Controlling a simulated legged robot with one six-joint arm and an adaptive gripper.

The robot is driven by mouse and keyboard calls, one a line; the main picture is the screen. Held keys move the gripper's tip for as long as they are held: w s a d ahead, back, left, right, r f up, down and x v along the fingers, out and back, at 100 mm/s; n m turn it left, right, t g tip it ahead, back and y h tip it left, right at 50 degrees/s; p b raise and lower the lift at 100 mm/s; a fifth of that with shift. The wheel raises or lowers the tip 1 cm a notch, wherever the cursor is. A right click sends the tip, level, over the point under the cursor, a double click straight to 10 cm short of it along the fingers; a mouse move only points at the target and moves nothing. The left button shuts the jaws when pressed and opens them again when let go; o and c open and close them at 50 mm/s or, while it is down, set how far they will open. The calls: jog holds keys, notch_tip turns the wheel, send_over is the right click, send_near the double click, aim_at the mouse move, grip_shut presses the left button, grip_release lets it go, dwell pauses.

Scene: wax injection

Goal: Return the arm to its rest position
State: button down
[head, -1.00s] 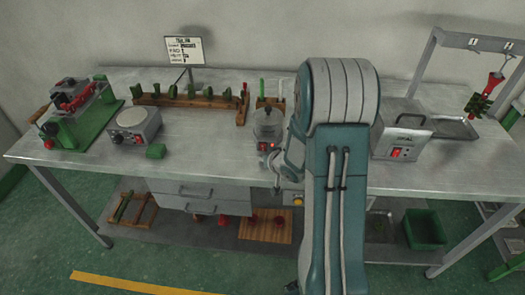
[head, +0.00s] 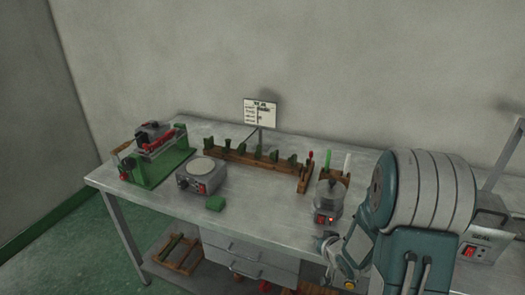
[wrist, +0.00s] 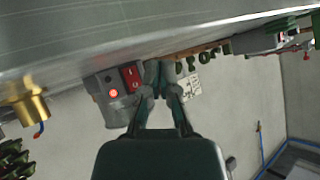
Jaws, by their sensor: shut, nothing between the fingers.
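My arm (head: 425,205) is folded at the right of the head view, in front of the workbench (head: 150,208). My gripper (wrist: 163,72) shows in the wrist view with its fingers together and nothing between them. The wrist picture is upside down, with the bench top along its upper edge. A grey pot with a red switch and a lit red lamp (wrist: 122,92) shows behind and beside the fingers. The same pot (head: 328,200) stands on the bench just left of my arm in the head view.
A control box (head: 485,238) is right of my arm. The bench front middle is clear.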

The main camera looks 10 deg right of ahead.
jog(key=shift+r, duration=0.35)
jog(key=s+a+r+g+h, duration=0.1)
jog(key=s+a+r+h, duration=0.15)
jog(key=r, duration=0.45)
jog(key=s+a+r+g+h, duration=0.1)
jog(key=s+r, duration=0.2)
jog(key=r, duration=0.4)
jog(key=s+a+r+n+g+y, duration=0.1)
jog(key=s+a+r, duration=0.3)
jog(key=s, duration=0.5)
jog(key=s+a+r+n+g+y, duration=0.1)
jog(key=s+a+r, duration=0.3)
jog(key=s, duration=0.5)
jog(key=shift+a+g, duration=0.8)
jog(key=shift+a, duration=0.25)
